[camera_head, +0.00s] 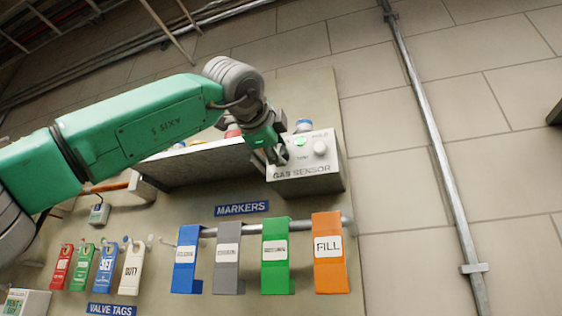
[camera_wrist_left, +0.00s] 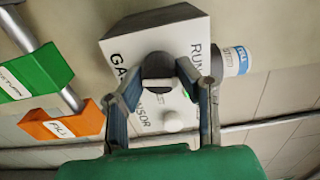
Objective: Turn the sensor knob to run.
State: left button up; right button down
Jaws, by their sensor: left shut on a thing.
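The gas sensor (camera_head: 308,181) is a white box with grey sides on the wall panel, lettered GAS SENSOR. It also fills the upper middle of the left wrist view (camera_wrist_left: 125,48). My left gripper (camera_head: 272,155) is at the left part of its face. In the left wrist view my left gripper (camera_wrist_left: 160,77) has its two fingers on either side of the dark round sensor knob (camera_wrist_left: 157,65), shut on it. The fingers partly hide the knob, and I cannot tell its setting. RUN is printed on the face near it. My right gripper is not in view.
A white round button (camera_head: 320,148) and a green light (camera_head: 303,139) are on the sensor face. A grey shelf (camera_head: 200,162) is left of the box. Hanging markers, including an orange FILL one (camera_head: 329,272), are below. A vertical pipe (camera_head: 440,160) runs at right.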

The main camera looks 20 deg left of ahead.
pick_arm(q)
jog(key=shift+d+f+n+b, duration=0.15)
jog(key=shift+n+b, duration=0.1)
jog(key=shift+n, duration=0.3)
jog(key=shift+a+f+n+b, duration=0.1)
jog(key=shift+n+b, duration=0.15)
jog(key=shift+n, duration=0.3)
jog(key=shift+w, duration=0.1)
jog(key=o, duration=1)
jog(key=shift+o, duration=0.6)
jog(key=shift+a, duration=0.2)
jog(key=shift+r, duration=0.1)
jog(key=s, duration=1.2)
jog(key=shift+a, duration=0.25)
